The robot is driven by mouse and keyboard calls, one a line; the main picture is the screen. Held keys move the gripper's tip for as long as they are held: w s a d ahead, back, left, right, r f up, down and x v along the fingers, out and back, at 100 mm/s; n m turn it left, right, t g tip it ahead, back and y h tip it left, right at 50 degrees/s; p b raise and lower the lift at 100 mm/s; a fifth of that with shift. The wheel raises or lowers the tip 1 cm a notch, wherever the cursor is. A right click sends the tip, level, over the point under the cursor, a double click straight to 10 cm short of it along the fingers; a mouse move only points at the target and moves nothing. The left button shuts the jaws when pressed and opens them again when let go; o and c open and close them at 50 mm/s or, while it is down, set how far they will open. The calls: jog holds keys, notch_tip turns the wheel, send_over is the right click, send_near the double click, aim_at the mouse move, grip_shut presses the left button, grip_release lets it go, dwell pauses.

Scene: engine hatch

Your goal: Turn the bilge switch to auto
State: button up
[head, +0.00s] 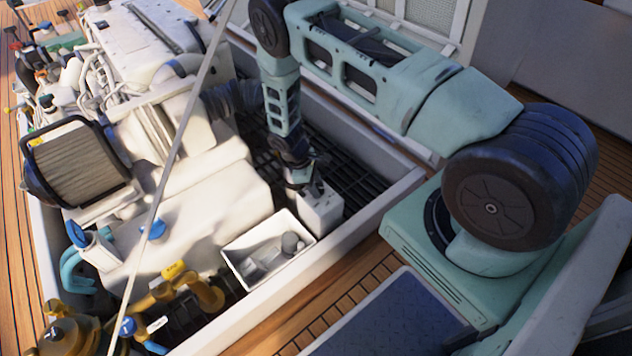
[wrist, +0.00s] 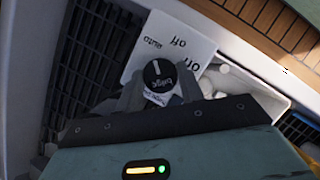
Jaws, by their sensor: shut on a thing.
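The bilge switch is a round black knob (wrist: 158,73) marked "bilge", on a white panel (wrist: 200,48) lettered "auto", "off" and "on". The lettering is upside down in the wrist view. The knob's white pointer line points up in the picture, roughly toward "auto". My gripper (wrist: 160,90) has one finger on each side of the knob and is shut on it. In the head view, my gripper (head: 307,187) reaches down onto the top of the white switch box (head: 321,215); the knob there is hidden by the fingers.
An open white bin (head: 238,277) with grey and white items stands right beside the switch box. The box is on dark grating (head: 355,188) inside the hatch, near its pale coaming (head: 390,200). The white engine (head: 215,205) fills the left of the hatch.

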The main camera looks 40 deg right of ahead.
jog(key=shift+n, duration=0.6)
jog(key=o, duration=1)
jog(key=shift+r, duration=0.1)
jog(key=p+v, duration=0.1)
jog(key=v, duration=0.4)
jog(key=p+v, duration=0.2)
jog(key=v, duration=0.4)
jog(key=p+v, duration=0.1)
jog(key=v, duration=0.5)
jog(key=shift+a, duration=0.35)
